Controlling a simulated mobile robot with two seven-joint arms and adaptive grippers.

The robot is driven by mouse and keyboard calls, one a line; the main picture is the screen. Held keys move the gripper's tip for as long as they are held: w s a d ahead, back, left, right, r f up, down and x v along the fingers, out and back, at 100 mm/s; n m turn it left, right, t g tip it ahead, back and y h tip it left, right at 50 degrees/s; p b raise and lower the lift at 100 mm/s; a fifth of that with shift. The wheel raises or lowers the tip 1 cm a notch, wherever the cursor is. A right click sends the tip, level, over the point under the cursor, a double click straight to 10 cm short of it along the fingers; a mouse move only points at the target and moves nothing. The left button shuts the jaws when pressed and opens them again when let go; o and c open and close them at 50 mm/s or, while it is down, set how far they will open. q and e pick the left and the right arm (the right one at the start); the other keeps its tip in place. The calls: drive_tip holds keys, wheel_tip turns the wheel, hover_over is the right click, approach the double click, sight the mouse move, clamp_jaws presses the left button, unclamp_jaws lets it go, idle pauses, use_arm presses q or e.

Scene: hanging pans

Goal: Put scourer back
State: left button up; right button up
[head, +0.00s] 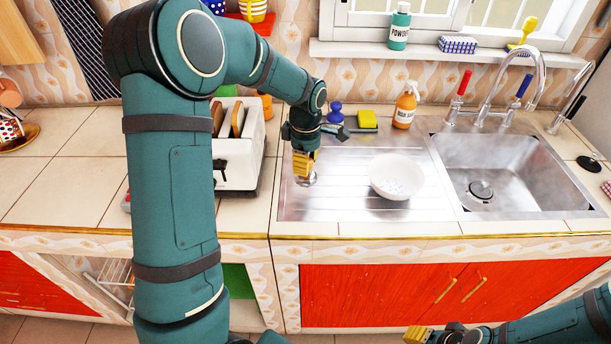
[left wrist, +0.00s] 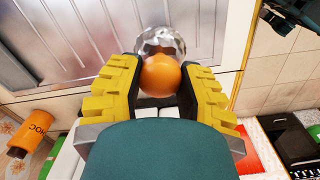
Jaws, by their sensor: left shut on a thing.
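The scourer is a shiny silvery mesh (left wrist: 160,42) with a round orange knob (left wrist: 160,76), in the left wrist view. My left gripper (head: 304,163) points down over the left end of the steel draining board, its yellow fingers shut on either side of the knob. In the head view only a little of the silvery scourer (head: 307,180) shows below the fingers, low over the board; I cannot tell whether it touches. My right gripper (head: 418,335) is at the bottom edge, partly cut off, and its opening is unclear.
A white bowl (head: 396,177) stands on the draining board (head: 330,205), right of my left gripper. Behind are a blue knobbed object (head: 335,113), a yellow sponge (head: 367,118) and an orange bottle (head: 405,106). A white toaster (head: 238,165) stands left; the sink (head: 510,170) is right.

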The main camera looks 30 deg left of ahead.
sight(304, 181)
use_arm(q)
wheel_tip(304, 181, down, 4)
drive_tip(key=shift+f+b, duration=0.15)
drive_tip(key=shift+b, duration=0.15)
drive_tip(key=shift+f, duration=0.15)
drive_tip(key=o, duration=1)
